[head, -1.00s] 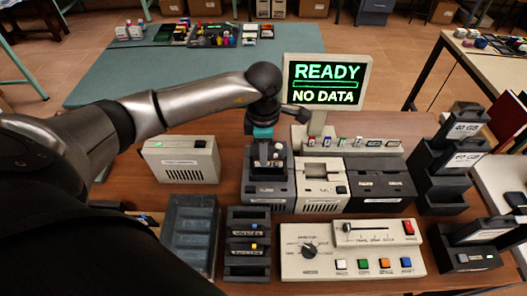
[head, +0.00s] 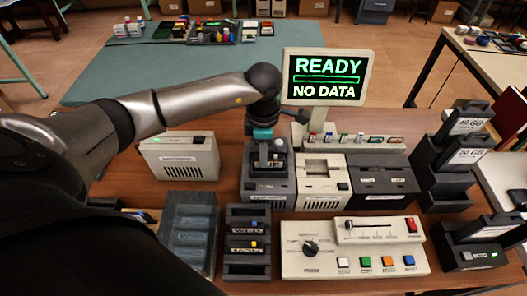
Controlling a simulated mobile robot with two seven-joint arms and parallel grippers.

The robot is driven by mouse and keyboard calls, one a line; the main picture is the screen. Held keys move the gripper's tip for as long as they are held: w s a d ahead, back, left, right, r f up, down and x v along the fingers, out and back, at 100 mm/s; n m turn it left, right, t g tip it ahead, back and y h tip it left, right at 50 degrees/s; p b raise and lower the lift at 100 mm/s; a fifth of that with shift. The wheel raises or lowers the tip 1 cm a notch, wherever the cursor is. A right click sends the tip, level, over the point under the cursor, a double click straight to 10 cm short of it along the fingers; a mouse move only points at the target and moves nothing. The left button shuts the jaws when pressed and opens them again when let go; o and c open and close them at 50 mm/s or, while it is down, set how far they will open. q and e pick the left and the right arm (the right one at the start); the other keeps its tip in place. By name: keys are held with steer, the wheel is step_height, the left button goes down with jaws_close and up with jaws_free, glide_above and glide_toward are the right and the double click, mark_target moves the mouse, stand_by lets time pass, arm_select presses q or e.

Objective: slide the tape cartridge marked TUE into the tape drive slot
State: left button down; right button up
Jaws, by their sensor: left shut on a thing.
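My left gripper (head: 264,147) reaches in from the left and points down over the dark grey tape drive (head: 268,187). It is shut on a dark tape cartridge (head: 278,156), mostly hidden by the fingers and the drive's raised back. I cannot read its label, nor tell how deep it sits in the slot. A black rack (head: 246,269) in front of the drive holds two dark cartridges with pale labels, too small to read surely. My right gripper is not in view.
A beige unit (head: 320,186) and a black double-slot unit (head: 383,181) stand right of the drive. A screen (head: 326,76) behind reads READY, NO DATA. A control panel (head: 352,262) lies in front, a blue-grey tray (head: 190,198) at left, stepped black holders (head: 447,187) at right.

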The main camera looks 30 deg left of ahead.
arm_select(q)
steer(key=shift+f+b, duration=0.65)
steer(key=shift+f, duration=0.25)
steer(key=c, duration=0.7)
jaws_free()
steer(key=shift+c, duration=0.2)
steer(key=shift+r, duration=0.1)
step_height(320, 180, up, 8)
steer(key=p, duration=0.6)
